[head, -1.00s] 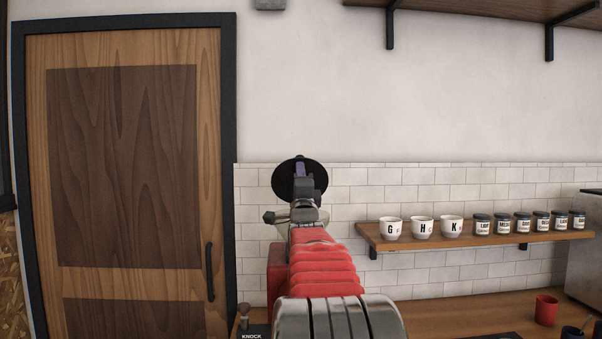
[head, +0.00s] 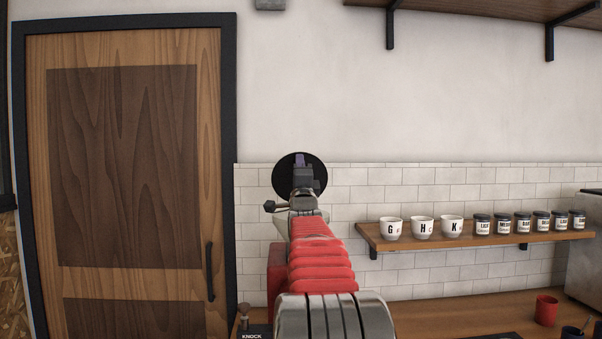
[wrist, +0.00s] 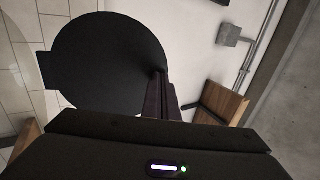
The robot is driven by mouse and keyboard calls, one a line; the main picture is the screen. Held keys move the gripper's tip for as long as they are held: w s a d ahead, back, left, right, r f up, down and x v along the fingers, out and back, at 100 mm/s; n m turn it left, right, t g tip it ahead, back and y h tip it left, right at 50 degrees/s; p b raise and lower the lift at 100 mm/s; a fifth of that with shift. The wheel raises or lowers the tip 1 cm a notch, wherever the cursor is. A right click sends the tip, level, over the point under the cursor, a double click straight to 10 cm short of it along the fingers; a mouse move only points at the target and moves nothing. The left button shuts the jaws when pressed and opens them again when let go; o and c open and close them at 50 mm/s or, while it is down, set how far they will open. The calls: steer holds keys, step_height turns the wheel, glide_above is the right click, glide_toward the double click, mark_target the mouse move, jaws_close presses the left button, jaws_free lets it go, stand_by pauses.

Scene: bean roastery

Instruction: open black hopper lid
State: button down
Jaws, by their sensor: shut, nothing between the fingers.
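The black hopper lid (head: 283,182) is a round disc that stands tipped up, its flat face towards the head camera, above a red machine (head: 275,272) by the wall. In the wrist view the lid (wrist: 100,62) fills the upper left, with a small tab on its left edge. My gripper (head: 299,160) is in front of the lid, its dark purple fingers shut and empty. In the wrist view the fingers (wrist: 162,97) are at the lid's right edge; I cannot tell whether they touch it. My arm hides most of the hopper below.
A wooden shelf (head: 490,242) with lettered white cups (head: 421,228) and several labelled jars (head: 502,225) is to the right. A red cup (head: 546,310) stands on the counter (head: 437,311). A wooden door (head: 125,170) is at the left.

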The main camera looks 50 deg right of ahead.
steer(key=shift+f, duration=0.1)
steer(key=s+a+r+v, duration=0.1)
steer(key=r+v, duration=0.1)
steer(key=v, duration=1.1)
steer(key=shift+s+a, duration=0.2)
steer(key=shift+a, duration=0.05)
stand_by(0.6)
